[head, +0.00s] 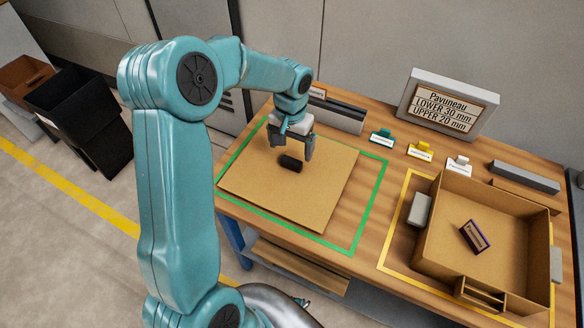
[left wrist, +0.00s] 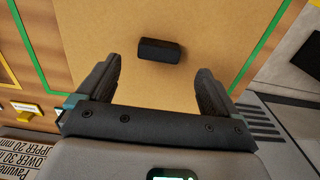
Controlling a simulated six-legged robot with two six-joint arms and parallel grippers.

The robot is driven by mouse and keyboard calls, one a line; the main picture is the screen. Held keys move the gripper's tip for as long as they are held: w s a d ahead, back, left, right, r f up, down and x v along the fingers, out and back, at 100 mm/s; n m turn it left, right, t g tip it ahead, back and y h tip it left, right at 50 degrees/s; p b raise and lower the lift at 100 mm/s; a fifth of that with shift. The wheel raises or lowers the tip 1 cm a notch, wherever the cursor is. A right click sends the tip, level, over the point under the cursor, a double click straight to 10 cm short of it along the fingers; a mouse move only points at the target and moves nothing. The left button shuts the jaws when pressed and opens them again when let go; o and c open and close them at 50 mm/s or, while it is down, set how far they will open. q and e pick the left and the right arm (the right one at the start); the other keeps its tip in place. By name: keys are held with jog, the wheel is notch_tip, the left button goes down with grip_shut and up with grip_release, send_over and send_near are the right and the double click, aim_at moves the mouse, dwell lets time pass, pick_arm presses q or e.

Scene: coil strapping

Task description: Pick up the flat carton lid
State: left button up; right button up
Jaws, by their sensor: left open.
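The flat carton lid (head: 316,201) is a brown square board lying inside the green outline on the wooden table. A black block-like handle (head: 291,163) sits on its top; it also shows in the left wrist view (left wrist: 161,50). My left gripper (head: 291,152) is above the lid beside the handle, fingers pointing down, open and empty. In the left wrist view the open fingers (left wrist: 158,75) stand either side of the line to the handle, which is just beyond the tips. Whether they touch the lid, I cannot tell. My right gripper is not in view.
An open carton (head: 432,222) with a dark labelled box (head: 474,236) inside stands on the right, within a yellow outline. A sign (head: 447,105) and small coloured label holders (head: 420,150) stand at the back. A grey bar (head: 335,114) lies behind the lid.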

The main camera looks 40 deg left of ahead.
aim_at(292, 160)
pick_arm(q)
notch_tip(292, 160, down, 5)
jog(key=shift+s+r, duration=0.1)
jog(key=shift+d+f, duration=0.1)
jog(key=shift+f, duration=0.15)
jog(key=shift+c, duration=1.2)
jog(key=c, duration=0.9)
notch_tip(292, 160, up, 20)
jog(key=p, duration=0.1)
